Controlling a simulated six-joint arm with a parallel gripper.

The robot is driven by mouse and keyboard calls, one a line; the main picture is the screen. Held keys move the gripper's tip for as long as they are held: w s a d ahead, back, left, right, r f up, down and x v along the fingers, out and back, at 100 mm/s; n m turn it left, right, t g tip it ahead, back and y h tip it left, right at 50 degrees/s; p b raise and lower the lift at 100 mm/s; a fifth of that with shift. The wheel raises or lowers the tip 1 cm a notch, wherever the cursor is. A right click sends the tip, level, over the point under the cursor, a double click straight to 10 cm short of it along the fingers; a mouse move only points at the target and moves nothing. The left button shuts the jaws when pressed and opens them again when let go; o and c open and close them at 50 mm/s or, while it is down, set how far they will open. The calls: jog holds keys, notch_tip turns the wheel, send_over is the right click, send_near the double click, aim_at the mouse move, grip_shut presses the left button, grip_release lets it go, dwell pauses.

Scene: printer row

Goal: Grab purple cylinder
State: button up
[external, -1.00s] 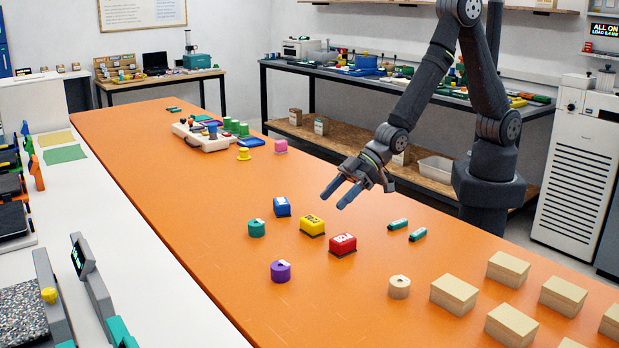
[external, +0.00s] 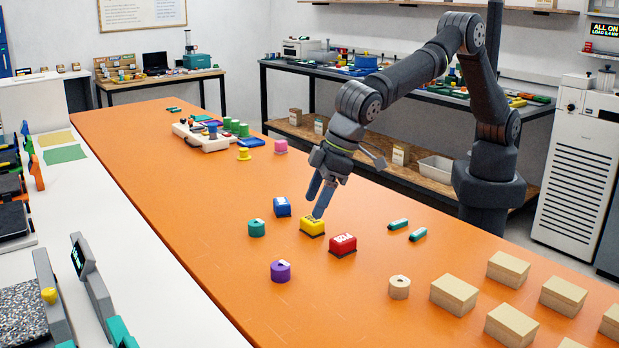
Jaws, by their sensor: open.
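The purple cylinder (external: 280,271) stands upright on the orange table, at the front left of a small group of objects. It has a pale mark on its top. My gripper (external: 315,205) is open and empty, with its blue fingers pointing down. In the picture the fingers are above and to the right of the purple cylinder, by the yellow block (external: 312,226) and the blue block (external: 282,206). I cannot tell how high the fingertips are over the table.
A teal cylinder (external: 256,228) stands behind the purple one, and a red block (external: 343,245) to its right. A beige cylinder (external: 399,287) and several cardboard boxes (external: 454,294) stand at the right. The orange table (external: 205,240) is bare left of the purple cylinder.

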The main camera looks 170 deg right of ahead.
send_near(280, 265)
notch_tip(280, 265, down, 3)
jog(key=shift+s+a, duration=0.1)
jog(key=shift+a, duration=0.05)
jog(key=shift+w+d+r+x, duration=0.1)
jog(key=shift+d+x, duration=0.05)
jog(key=shift+x, duration=0.85)
jog(key=shift+w+d+r+x, duration=0.1)
jog(key=shift+d+x, duration=0.1)
jog(key=shift+x, duration=0.8)
jog(key=shift+w+d+r+x, duration=0.1)
jog(key=shift+d+x, duration=0.05)
jog(key=shift+x, duration=0.85)
jog(key=c, duration=1.1)
jog(key=shift+r, duration=0.1)
